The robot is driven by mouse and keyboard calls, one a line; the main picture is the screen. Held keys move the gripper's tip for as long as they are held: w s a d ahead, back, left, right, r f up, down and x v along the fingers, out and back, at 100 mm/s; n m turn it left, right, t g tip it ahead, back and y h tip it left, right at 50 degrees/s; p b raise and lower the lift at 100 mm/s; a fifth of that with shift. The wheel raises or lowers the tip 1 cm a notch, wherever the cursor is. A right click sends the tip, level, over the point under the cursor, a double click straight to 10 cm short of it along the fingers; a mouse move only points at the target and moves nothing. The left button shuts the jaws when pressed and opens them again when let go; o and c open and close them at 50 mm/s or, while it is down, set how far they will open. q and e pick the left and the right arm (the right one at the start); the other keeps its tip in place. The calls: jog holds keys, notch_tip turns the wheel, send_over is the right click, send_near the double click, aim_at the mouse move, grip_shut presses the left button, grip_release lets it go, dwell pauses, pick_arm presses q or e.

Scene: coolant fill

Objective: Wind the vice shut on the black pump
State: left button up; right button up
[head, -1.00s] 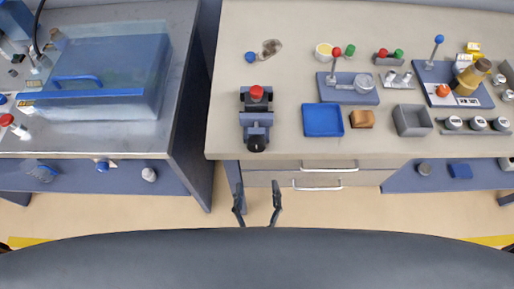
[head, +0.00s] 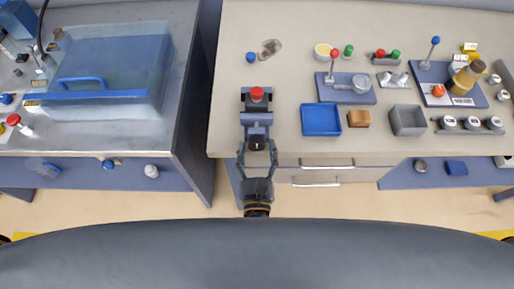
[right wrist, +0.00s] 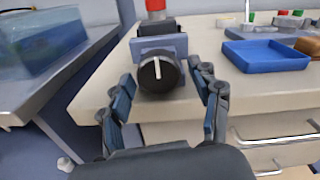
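The blue-grey vice (head: 257,119) stands at the bench's front edge. The black pump (head: 257,105), topped by a red cap (head: 257,93), sits in it; any gap at the jaws is too small to tell. The vice's round black knob (right wrist: 160,73) faces my right wrist camera, its white line nearly upright. My right gripper (head: 257,149) is open in front of the vice. In the right wrist view its fingers (right wrist: 168,92) are spread left and right of the knob, with gaps on both sides. My left gripper is not in view.
A blue tray (head: 321,119), a brown block (head: 359,118) and a grey bin (head: 408,120) lie right of the vice. Drawers with handles (head: 316,184) are under the bench front. A bench with a blue clear-walled box (head: 110,75) stands left across a gap.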

jog(key=c, duration=0.8)
jog(key=shift+c, duration=0.2)
